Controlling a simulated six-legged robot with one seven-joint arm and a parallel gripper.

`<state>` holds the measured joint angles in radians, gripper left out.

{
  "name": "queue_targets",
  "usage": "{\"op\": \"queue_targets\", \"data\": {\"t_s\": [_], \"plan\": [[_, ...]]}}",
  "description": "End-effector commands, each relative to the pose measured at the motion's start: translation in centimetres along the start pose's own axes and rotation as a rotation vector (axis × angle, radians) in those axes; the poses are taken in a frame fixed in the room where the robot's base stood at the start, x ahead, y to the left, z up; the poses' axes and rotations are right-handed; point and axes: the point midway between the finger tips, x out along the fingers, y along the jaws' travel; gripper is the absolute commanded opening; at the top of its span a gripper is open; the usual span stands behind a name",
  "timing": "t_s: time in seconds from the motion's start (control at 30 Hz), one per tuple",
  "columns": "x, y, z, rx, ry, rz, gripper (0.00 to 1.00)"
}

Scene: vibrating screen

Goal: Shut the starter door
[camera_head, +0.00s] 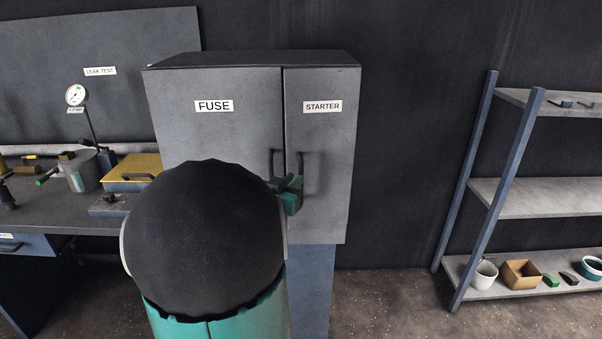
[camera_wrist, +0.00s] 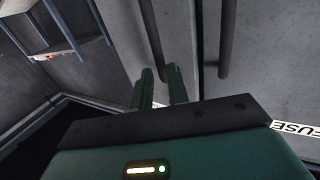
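The grey starter door (camera_head: 322,150) is the narrow right door of the cabinet, marked STARTER. It looks about flush with the wider fuse door (camera_head: 220,135); I cannot make out a gap. Its dark upright bar handle (camera_head: 300,164) is near the seam, and it shows in the wrist view (camera_wrist: 151,35). My gripper (camera_head: 294,190) is at the lower end of this handle. In the wrist view my gripper's two green fingers (camera_wrist: 161,84) stand apart, with the handle's end seen between them. Whether they touch it is unclear.
The fuse door's handle (camera_wrist: 228,40) is close beside my gripper. A bench (camera_head: 60,205) with a gauge (camera_head: 75,96) and a yellow-topped box (camera_head: 132,170) is at left. A blue-framed shelf (camera_head: 515,201) stands at right. The floor between cabinet and shelf is clear.

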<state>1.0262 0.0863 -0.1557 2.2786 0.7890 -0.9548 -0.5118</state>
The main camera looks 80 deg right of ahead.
Motion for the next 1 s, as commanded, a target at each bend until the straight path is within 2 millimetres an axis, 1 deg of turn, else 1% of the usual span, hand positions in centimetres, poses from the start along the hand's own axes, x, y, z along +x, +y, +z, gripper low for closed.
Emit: {"op": "queue_targets", "data": {"t_s": [0.03, 0.1, 0.2, 0.3, 0.43, 0.63, 0.67, 0.73, 1.0], "plan": [[1.1, 0.1, 0.0, -0.001, 0.001, 0.004, 0.17], [2.4, 0.1, 0.1, 0.000, -0.001, 0.003, 0.17], [3.8, 0.0, 0.0, 0.000, 0.000, 0.002, 0.17], [4.8, 0.0, 0.0, 0.001, 0.000, 0.002, 0.17], [5.2, 0.0, 0.0, 0.000, 0.000, 0.000, 0.17], [5.3, 0.0, 0.0, 0.001, 0.000, 0.000, 0.17], [5.3, 0.0, 0.0, 0.001, 0.000, 0.000, 0.15], [5.2, 0.0, 0.0, 0.001, 0.000, 0.000, 0.01], [5.4, -0.2, 0.0, 0.001, 0.000, -0.001, 0.00]]}}
